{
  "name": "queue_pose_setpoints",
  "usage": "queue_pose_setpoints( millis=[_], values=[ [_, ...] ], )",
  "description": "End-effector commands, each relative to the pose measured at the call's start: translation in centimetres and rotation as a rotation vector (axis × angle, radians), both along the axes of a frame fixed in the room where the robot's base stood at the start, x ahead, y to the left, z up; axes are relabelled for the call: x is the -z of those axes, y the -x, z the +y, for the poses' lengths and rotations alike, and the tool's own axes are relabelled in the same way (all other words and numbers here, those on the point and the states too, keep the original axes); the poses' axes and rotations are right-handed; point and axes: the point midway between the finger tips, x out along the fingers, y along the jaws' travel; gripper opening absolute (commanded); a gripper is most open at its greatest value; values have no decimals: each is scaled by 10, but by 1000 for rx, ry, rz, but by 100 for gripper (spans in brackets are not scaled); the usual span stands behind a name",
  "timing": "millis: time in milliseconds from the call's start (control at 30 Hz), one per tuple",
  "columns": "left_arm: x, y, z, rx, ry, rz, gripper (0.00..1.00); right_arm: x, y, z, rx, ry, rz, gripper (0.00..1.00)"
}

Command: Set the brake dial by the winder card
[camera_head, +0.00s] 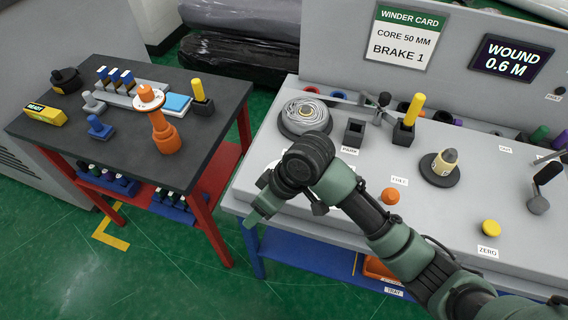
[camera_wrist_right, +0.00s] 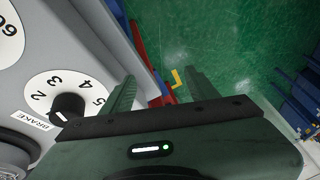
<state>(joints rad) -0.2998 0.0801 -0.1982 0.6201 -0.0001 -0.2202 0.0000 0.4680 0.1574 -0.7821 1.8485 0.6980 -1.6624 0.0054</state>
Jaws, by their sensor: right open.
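The winder card (camera_head: 403,38) on the back panel reads CORE 50 MM, BRAKE 1. The brake dial (camera_wrist_right: 42,88) shows in the right wrist view as a white disc with the numbers 2 to 5 visible and a dark knob (camera_wrist_right: 70,104). The 1 does not show, and I cannot tell the knob's setting. In the head view, my right arm mostly hides the dial; a white edge (camera_head: 263,180) shows. My right gripper (camera_wrist_right: 158,92) is open and empty, its fingers beside the dial, apart from the knob, near the bench's left edge. My left gripper is out of view.
A grey wound roll (camera_head: 305,116) sits behind my right gripper. A dark side table (camera_head: 140,150) with tools is left, across a gap.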

Motion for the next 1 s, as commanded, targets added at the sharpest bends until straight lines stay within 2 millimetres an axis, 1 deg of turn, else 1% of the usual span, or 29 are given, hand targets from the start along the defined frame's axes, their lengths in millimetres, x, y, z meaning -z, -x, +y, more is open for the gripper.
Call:
queue_pose_setpoints(
  millis=[33, 167, 267, 400, 500, 600, 700, 767, 1000],
  values=[
    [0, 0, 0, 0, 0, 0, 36, -6, -11, 2, -39, 35, -7, 59],
    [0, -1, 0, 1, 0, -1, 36, -20, -33, 2, -120, 129, -1, 59],
    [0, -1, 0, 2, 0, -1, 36, -34, -56, -8, -155, 222, 6, 59],
    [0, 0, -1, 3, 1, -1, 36, -57, -86, -28, -158, 331, 16, 59],
    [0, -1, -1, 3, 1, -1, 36, -73, -103, -41, -141, 386, 19, 59],
    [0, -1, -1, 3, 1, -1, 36, -83, -113, -49, -126, 417, 24, 59],
    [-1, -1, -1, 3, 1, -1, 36, -85, -117, -53, -121, 431, 27, 59],
    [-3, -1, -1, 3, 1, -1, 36, -81, -117, -54, -119, 433, 28, 59],
    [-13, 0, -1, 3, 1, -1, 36, -43, -116, -54, -121, 433, 30, 59]
  ],
)
